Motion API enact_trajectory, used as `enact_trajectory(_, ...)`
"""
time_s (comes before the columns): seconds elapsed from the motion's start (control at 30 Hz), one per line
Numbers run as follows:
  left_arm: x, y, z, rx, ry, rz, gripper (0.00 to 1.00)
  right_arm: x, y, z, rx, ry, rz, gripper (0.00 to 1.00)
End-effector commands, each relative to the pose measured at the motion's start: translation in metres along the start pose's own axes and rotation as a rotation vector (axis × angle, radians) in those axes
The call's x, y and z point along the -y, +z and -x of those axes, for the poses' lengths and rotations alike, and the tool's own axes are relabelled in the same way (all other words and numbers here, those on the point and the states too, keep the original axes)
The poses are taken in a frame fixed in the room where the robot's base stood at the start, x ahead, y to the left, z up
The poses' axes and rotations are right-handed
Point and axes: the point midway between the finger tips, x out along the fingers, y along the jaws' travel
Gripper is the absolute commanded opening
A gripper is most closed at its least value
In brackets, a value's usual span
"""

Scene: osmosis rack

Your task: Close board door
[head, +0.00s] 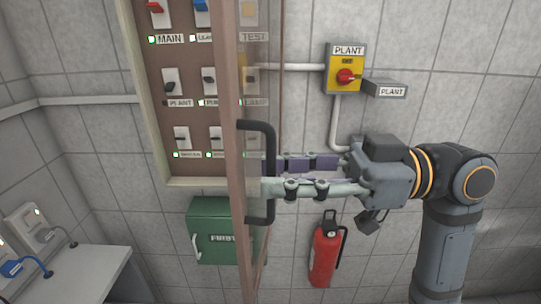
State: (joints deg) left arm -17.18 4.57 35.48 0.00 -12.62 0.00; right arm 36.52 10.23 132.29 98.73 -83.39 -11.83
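The board door (237,80) stands open, swung out from the wall and seen nearly edge-on, with a brown frame and a see-through panel. Its black bar handle (262,130) is on the right face. My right gripper (268,176) comes in from the right at the handle's middle. One finger crosses in front of the bar and the other shows behind it. I cannot tell whether they press on it. The board (155,110) on the wall holds rows of labelled switches; the door hides its right part. My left gripper is not in view.
A yellow PLANT switch box (335,80) with a red knob and a grey sign (385,88) are on the wall at right. A green first-aid box (210,255) and a red extinguisher (325,255) hang below. A pale worktop (85,275) is at lower left.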

Motion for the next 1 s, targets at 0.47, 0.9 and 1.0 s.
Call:
enact_trajectory(0.47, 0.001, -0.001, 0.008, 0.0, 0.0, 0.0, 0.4, 0.0, 0.0, -0.019, 0.0, 0.001, -0.003, 0.32)
enact_trajectory(0.9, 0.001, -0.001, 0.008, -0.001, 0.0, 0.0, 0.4, 0.0, 0.0, -0.019, 0.0, 0.001, -0.003, 0.0)
enact_trajectory(1.0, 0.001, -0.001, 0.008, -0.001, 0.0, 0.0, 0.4, 0.0, 0.0, -0.019, 0.0, 0.001, -0.003, 0.0)
